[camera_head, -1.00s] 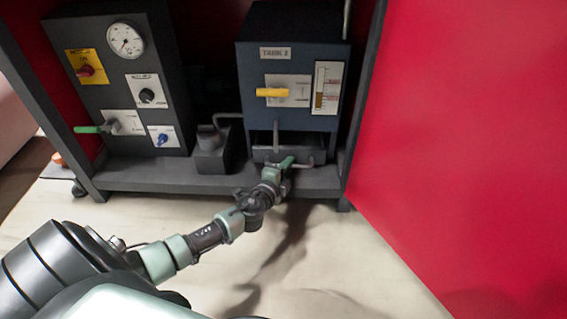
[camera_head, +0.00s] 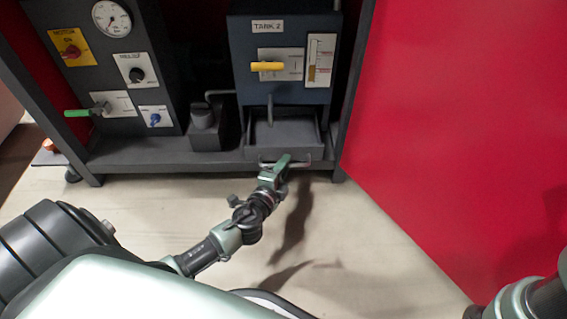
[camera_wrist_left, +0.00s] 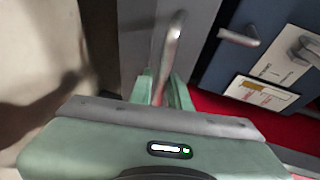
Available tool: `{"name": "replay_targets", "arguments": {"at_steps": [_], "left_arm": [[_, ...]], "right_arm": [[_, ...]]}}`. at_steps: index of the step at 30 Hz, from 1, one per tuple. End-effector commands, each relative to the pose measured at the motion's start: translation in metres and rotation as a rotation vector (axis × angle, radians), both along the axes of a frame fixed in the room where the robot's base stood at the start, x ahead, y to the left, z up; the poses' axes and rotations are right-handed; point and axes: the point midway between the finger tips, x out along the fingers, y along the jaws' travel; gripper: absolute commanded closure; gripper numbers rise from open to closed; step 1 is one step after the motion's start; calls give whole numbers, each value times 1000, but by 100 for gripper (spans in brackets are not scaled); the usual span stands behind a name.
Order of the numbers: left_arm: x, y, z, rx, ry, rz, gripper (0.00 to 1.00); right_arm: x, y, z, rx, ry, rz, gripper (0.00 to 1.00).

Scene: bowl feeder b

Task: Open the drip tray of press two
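The drip tray (camera_head: 292,134) is a dark grey open tray under the blue-grey box labelled TANK 2 (camera_head: 245,50). It is pulled part of the way out, and its inside shows empty. A thin metal bar handle (camera_head: 299,165) runs along its front. My left gripper (camera_head: 281,164) is at this handle, its green fingers closed around the bar. In the left wrist view the metal handle (camera_wrist_left: 173,42) passes between the fingers (camera_wrist_left: 163,88). My right gripper is out of view; only part of an arm shows at the bottom right.
A yellow lever (camera_head: 267,66) and a gauge (camera_head: 320,60) are on the box front. A dark panel (camera_head: 110,70) with a dial, knobs and a green lever (camera_head: 76,113) stands left. A red wall (camera_head: 450,130) closes off the right. The pale floor (camera_head: 350,250) in front is clear.

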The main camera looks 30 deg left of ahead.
Motion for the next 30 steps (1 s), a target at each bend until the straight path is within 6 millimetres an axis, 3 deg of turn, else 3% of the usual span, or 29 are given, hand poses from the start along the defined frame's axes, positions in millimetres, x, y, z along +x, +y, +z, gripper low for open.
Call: {"name": "replay_targets", "arguments": {"at_steps": [11, 24, 30], "left_arm": [[-1, 1, 1, 1, -1, 2, 68], [-64, -9, 13, 0, 2, 1, 68], [-75, -11, 15, 0, 0, 1, 68]], "right_arm": [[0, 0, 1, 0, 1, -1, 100], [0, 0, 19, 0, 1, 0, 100], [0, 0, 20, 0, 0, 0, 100]]}}
